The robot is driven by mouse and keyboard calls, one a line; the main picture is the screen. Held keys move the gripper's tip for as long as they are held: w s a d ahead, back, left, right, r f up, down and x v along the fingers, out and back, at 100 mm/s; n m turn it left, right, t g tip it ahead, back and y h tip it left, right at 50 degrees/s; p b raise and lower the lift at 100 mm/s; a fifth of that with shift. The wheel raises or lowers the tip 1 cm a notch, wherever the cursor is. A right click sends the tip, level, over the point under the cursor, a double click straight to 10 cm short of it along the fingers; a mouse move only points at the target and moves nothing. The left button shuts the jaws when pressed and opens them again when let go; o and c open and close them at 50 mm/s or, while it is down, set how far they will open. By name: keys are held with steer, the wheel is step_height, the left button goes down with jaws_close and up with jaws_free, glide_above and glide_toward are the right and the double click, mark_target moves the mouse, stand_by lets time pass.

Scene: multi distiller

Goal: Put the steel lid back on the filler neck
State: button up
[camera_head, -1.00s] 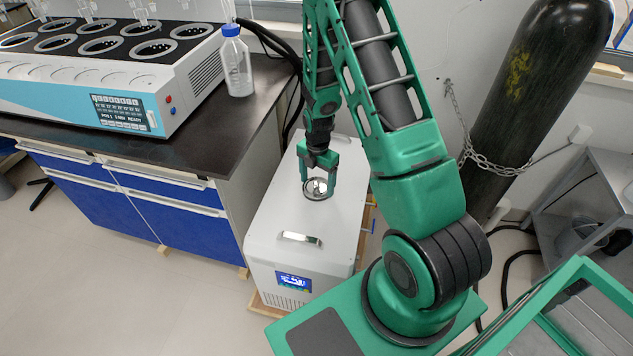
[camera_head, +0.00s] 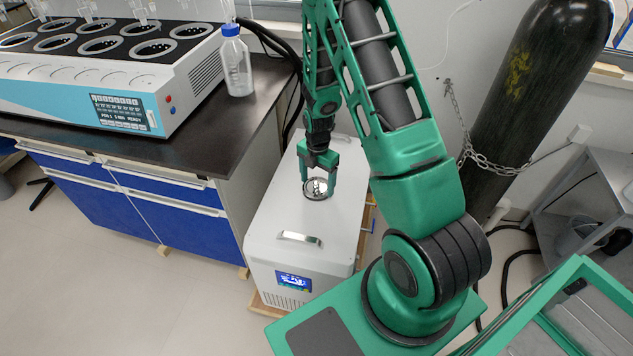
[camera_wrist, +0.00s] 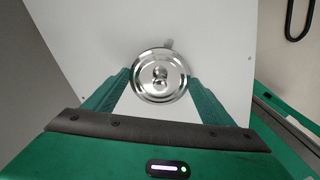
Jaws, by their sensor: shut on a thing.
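The steel lid (camera_wrist: 160,88) is a round, shiny disc with a small knob in its middle. My gripper (camera_wrist: 160,77) is shut on the lid, its green fingers at the lid's left and right. In the head view my gripper (camera_head: 318,184) points down over the white chiller box (camera_head: 270,220), and the lid (camera_head: 316,194) shows between the fingers at the box's top. The filler neck is hidden under the lid. I cannot tell whether the lid rests on the neck or hangs just above it.
A metal handle (camera_head: 300,239) lies on the box top, nearer than my gripper. To the left is a dark bench (camera_head: 150,145) with a multi-position distiller (camera_head: 120,75) and a blue-capped bottle (camera_head: 236,62). A chained black gas cylinder (camera_head: 535,90) stands at the right.

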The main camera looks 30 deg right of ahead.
steer(key=shift+f, duration=0.35)
steer(key=o, duration=1.2)
step_height(320, 180, up, 11)
steer(key=shift+f, duration=0.2)
